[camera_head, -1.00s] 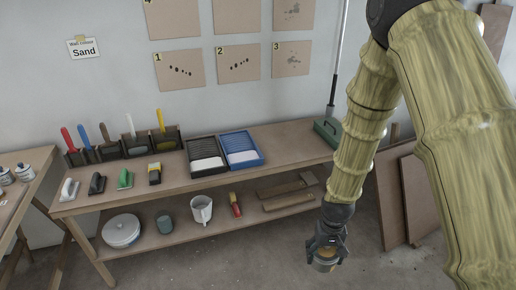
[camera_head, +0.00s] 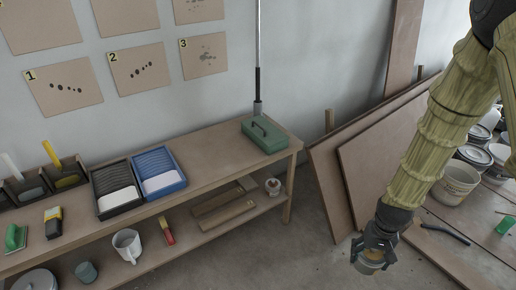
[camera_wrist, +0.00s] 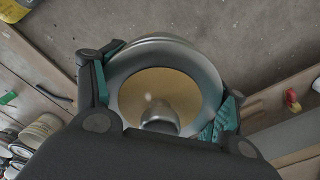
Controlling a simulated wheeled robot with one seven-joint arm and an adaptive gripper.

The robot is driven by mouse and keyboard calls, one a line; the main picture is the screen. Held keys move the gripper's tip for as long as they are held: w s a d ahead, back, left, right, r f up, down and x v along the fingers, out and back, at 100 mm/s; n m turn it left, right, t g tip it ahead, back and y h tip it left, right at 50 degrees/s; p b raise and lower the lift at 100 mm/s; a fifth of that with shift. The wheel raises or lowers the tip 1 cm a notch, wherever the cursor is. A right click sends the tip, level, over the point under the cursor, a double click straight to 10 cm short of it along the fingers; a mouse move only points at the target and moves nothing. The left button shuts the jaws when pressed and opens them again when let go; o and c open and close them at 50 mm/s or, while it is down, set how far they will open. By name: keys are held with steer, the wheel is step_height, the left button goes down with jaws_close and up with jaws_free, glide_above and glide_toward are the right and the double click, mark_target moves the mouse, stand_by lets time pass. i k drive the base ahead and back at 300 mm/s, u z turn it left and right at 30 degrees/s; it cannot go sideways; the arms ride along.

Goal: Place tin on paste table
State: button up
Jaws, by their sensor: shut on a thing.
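My gripper (camera_head: 372,252) is shut on a tin (camera_head: 368,266) and holds it up in the air at the lower right of the head view. In the wrist view the tin (camera_wrist: 185,55) is round with a metal rim and a yellowish middle, and the gripper fingers (camera_wrist: 165,95) lie on both sides of it. A brown wooden surface (camera_head: 480,228) with buckets and tools shows at the right of the head view, partly behind my arm. I cannot tell whether this is the paste table.
A wooden workbench (camera_head: 212,150) along the wall bears a black tray (camera_head: 118,187), a blue tray (camera_head: 160,172) and a green toolbox (camera_head: 264,134). Brown boards (camera_head: 352,150) lean between it and the right surface. Buckets (camera_head: 455,183) and pliers (camera_head: 445,233) lie on the right surface.

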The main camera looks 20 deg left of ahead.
mark_target(224, 154)
steer(key=u, duration=0.05)
steer(key=i, duration=0.9)
steer(key=u, duration=1)
steer(key=i, duration=0.65)
steer(key=u, duration=0.6)
